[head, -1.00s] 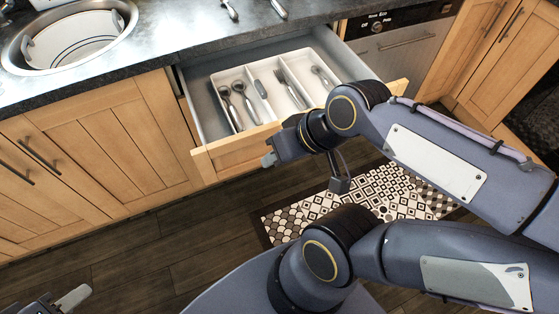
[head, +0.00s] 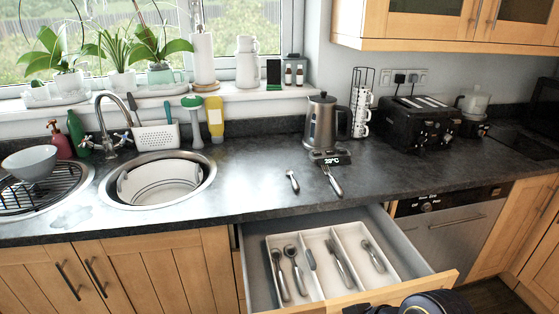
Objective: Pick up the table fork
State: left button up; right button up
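A metal table fork (head: 332,180) lies on the dark countertop behind the open drawer, its tines toward the kettle. More forks (head: 341,262) seem to lie in a compartment of the white cutlery tray (head: 331,228) inside the drawer. Part of my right arm (head: 430,305) shows at the bottom edge, in front of the drawer's right front. Its gripper is below the picture. My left gripper is out of view.
Another utensil (head: 293,181) lies left of the fork. The pulled-out drawer (head: 437,283) juts below the counter. A kettle (head: 322,122) stands behind the fork, a toaster (head: 415,125) to the right, and a round sink (head: 190,196) to the left.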

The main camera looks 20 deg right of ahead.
aim_at(337, 187)
jog(key=z, duration=1.2)
